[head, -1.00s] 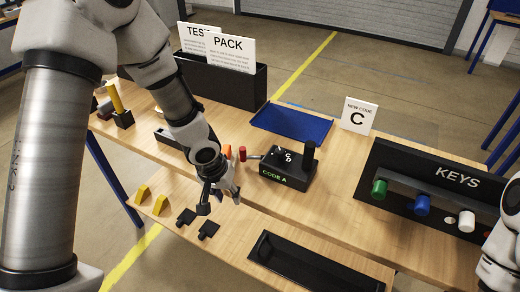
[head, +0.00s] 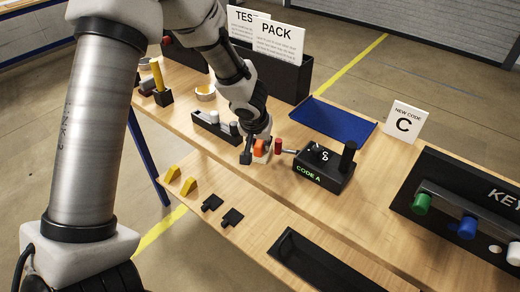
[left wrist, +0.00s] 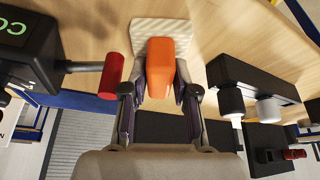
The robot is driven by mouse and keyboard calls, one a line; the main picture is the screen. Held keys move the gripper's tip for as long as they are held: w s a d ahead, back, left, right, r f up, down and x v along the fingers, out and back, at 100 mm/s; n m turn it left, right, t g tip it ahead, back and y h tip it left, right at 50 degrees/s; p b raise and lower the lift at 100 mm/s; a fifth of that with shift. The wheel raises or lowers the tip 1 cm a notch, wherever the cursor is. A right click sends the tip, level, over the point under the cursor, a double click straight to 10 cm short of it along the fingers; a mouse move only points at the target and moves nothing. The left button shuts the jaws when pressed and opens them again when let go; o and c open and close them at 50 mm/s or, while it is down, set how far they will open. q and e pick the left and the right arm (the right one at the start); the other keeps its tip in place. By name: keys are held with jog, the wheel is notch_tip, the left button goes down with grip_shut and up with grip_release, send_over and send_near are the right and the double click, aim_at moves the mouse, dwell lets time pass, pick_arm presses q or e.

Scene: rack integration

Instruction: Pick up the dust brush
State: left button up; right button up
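The dust brush shows best in the left wrist view, with an orange handle (left wrist: 161,66) and a pale ribbed base (left wrist: 178,27) resting on the bench. In the head view its orange part (head: 261,147) is partly covered by my left gripper (head: 252,146). In the left wrist view my left gripper (left wrist: 161,88) has one finger on each side of the handle, very close to it. The fingers look spread, and contact with the handle is not clear. My right gripper is out of view.
A black box with a red-ended lever (head: 315,166) stands right of the brush, the red end close to my left finger. A black holder with grey and white pegs (head: 215,128) stands left. A blue tray (head: 333,121) lies behind, and a black trough (head: 312,262) in front.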

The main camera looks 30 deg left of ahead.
pick_arm(q)
grip_shut()
jog(key=shift+w+r, duration=0.1)
jog(key=shift+r, duration=0.25)
notch_tip(320, 180, up, 17)
jog(key=p, duration=0.6)
